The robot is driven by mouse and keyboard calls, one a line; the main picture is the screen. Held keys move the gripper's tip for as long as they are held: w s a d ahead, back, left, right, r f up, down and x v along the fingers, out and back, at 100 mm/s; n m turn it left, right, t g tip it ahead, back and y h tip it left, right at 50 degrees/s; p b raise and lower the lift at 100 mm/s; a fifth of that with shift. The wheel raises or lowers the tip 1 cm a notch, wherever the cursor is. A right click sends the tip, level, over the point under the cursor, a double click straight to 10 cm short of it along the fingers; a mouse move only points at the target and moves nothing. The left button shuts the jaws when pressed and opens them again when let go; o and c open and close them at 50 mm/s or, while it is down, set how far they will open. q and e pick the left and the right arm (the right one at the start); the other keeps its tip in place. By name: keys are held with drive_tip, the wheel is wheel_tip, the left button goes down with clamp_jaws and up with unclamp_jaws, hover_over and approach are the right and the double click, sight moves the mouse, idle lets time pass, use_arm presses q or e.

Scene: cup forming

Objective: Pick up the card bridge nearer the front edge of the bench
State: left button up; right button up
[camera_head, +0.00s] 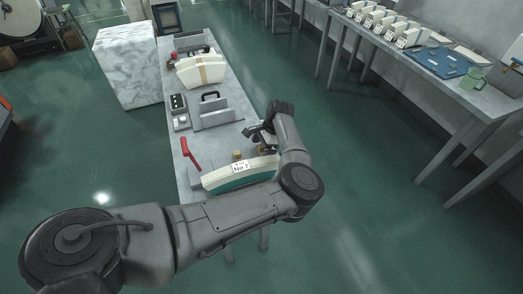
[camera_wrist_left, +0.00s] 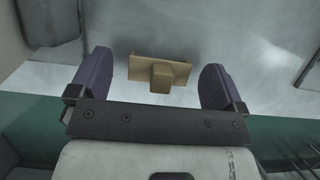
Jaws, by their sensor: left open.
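A tan card bridge (camera_wrist_left: 160,72) with a raised block in its middle lies on the grey bench in the left wrist view. My left gripper (camera_wrist_left: 156,62) is open, with one purple finger on each side of this bridge and gaps between. In the head view my left gripper (camera_head: 257,138) hangs over the right edge side of the bench (camera_head: 225,138). Two small tan pieces show there, one (camera_head: 238,155) behind the cream block and one (camera_head: 262,149) close under the gripper, partly hidden. My right gripper is not in view.
A curved cream and teal block (camera_head: 240,176) with a label stands close by, near my arm. A red-handled tool (camera_head: 190,153), a grey upright holder (camera_head: 213,117) and a cream stack (camera_head: 200,70) are also on the bench. A side table (camera_head: 470,110) stands right.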

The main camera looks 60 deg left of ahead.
use_arm(q)
drive_tip(key=shift+s+f, duration=0.1)
drive_tip(key=shift+f, duration=0.1)
drive_tip(key=shift+c, duration=0.8)
drive_tip(key=c, duration=0.8)
drive_tip(key=shift+r, duration=0.1)
drive_tip(key=shift+c, duration=0.2)
